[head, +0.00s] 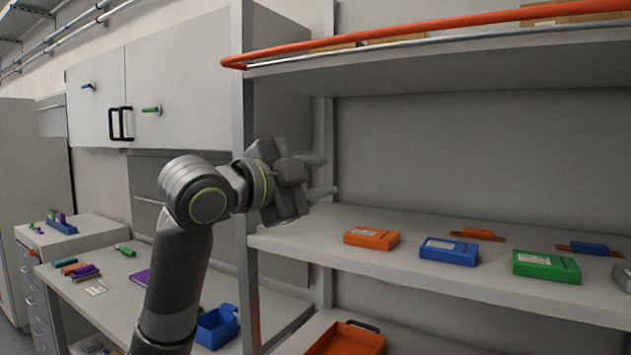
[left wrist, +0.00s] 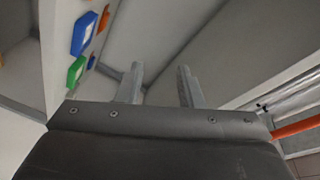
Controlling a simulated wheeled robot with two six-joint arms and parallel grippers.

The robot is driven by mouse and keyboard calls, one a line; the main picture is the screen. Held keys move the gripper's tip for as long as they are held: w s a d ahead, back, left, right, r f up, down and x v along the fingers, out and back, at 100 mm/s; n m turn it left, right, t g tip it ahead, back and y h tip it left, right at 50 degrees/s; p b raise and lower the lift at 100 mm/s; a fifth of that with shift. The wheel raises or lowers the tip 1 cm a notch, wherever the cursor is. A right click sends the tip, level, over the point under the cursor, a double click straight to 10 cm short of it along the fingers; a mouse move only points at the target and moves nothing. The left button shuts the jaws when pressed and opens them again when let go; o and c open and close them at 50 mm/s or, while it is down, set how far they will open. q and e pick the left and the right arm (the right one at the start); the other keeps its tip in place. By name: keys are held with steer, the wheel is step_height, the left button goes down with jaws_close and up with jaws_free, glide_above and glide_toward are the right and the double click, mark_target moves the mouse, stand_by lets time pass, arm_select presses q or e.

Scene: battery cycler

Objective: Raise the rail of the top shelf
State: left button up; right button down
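The orange rail (head: 430,29) runs along the front edge of the top shelf (head: 450,62) in the head view. Its rounded left end is beside the left post, and a grey bar runs just below it. Part of the rail also shows at the right edge of the left wrist view (left wrist: 298,127). My left gripper (head: 328,176) is open and empty, below the top shelf and above the middle shelf, apart from the rail. Its two fingers stand apart in the left wrist view (left wrist: 160,88). My right gripper is not in view.
The middle shelf (head: 320,238) holds an orange box (head: 371,238), a blue box (head: 449,251) and a green box (head: 546,266). A grey upright post (head: 245,130) stands beside my left arm. Cartons lie on the top shelf behind the rail.

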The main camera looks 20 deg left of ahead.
arm_select(q)
steer(key=shift+w+f, duration=0.2)
steer(key=shift+f, duration=0.1)
